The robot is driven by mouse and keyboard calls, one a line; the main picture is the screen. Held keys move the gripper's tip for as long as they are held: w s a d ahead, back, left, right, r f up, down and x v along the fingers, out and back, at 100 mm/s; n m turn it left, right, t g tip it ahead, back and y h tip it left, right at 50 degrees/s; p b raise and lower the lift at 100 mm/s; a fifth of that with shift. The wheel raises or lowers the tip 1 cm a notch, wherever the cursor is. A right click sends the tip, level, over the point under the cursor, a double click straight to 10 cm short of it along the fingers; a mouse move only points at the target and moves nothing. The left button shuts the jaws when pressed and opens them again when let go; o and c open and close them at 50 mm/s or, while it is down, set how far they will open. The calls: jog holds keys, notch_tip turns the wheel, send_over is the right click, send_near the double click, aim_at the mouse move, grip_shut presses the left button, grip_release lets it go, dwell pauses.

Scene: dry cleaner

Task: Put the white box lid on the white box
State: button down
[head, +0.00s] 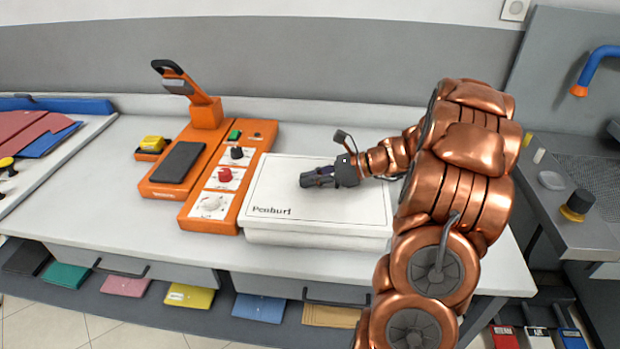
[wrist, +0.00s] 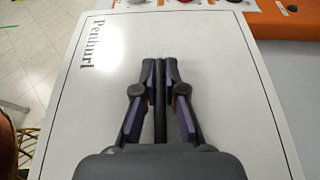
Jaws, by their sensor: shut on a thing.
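The white box lid (head: 283,184) is a flat white panel with a thin dark border line and the word "Penhurl" near its front left corner. It lies level over the white box (head: 310,241), whose front wall shows as a band below the lid's front edge. I cannot tell whether the lid touches the box all round or sits slightly above it. My gripper (head: 306,180) is over the middle of the lid, shut on the lid. In the wrist view its fingers (wrist: 160,66) close on a narrow dark upright part at the lid's middle. The box's inside is hidden.
An orange machine with knobs (head: 208,214) stands close to the left of the box. Left of it is an orange press (head: 181,161). A steel sink unit (head: 590,200) is on the right. Colored folders lie on the shelf below. The counter front left is clear.

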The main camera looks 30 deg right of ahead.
jog(key=shift+f, duration=1.2)
dwell(1.1)
jog(key=c, duration=1.2)
grip_release()
jog(key=v, duration=1.2)
jog(key=shift+r, duration=0.1)
